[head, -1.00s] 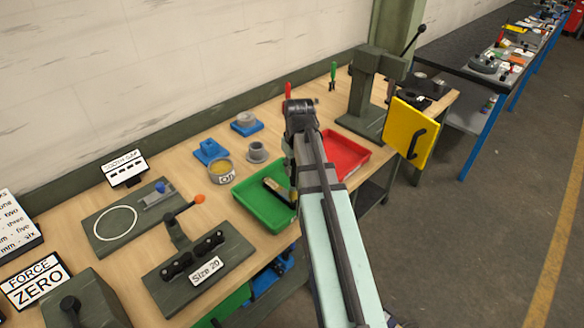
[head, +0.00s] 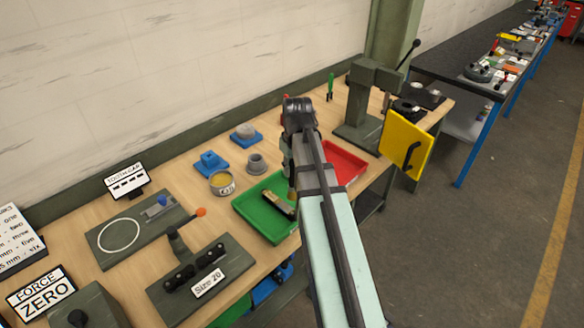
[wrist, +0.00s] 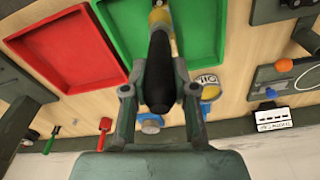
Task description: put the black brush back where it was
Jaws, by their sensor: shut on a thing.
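My gripper (wrist: 160,88) is shut on the black brush (wrist: 160,70). In the head view my gripper (head: 289,160) is above the bench at the green tray's right end. My arm hides most of the brush there.
A tin (head: 222,184), a grey flanged part (head: 256,164) and blue-based parts (head: 210,162) stand left of my gripper. A green-handled tool (head: 330,86) is behind it. A press (head: 362,105) with a yellow guard (head: 406,145) stands to the right.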

